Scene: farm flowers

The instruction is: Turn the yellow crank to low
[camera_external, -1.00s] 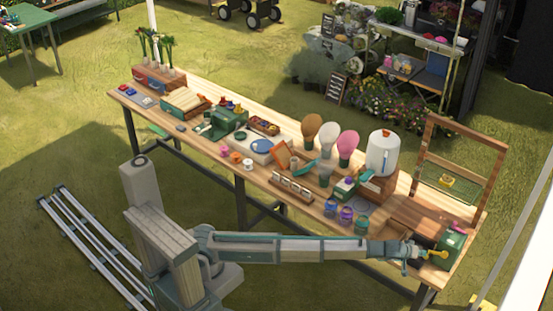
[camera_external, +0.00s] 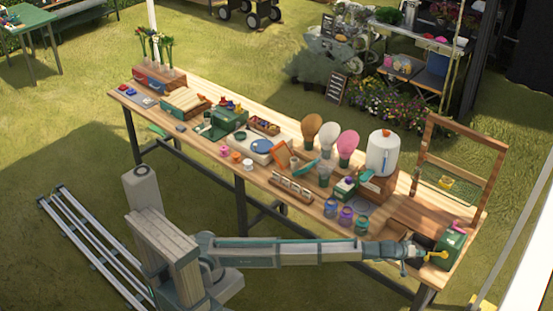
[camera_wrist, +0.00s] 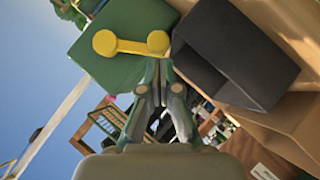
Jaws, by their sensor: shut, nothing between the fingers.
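The yellow crank (camera_external: 437,255) is on the front of a green box (camera_external: 454,240) at the right end of the long wooden table. In the wrist view the crank (camera_wrist: 130,45) is a bar with a round knob at each end, lying nearly level across the picture on the green box (camera_wrist: 128,18). My gripper (camera_external: 424,254) is right beside the crank in the outside view. In the wrist view my gripper (camera_wrist: 161,68) is shut and empty, its tips just below the crank's right end. I cannot tell whether they touch it. No low mark is readable.
A dark box-shaped part (camera_wrist: 235,52) is close on the right of the fingers in the wrist view. A wooden frame (camera_external: 490,180) stands behind the green box. Several jars (camera_external: 346,216) and a white dispenser (camera_external: 383,154) stand left of it on the table.

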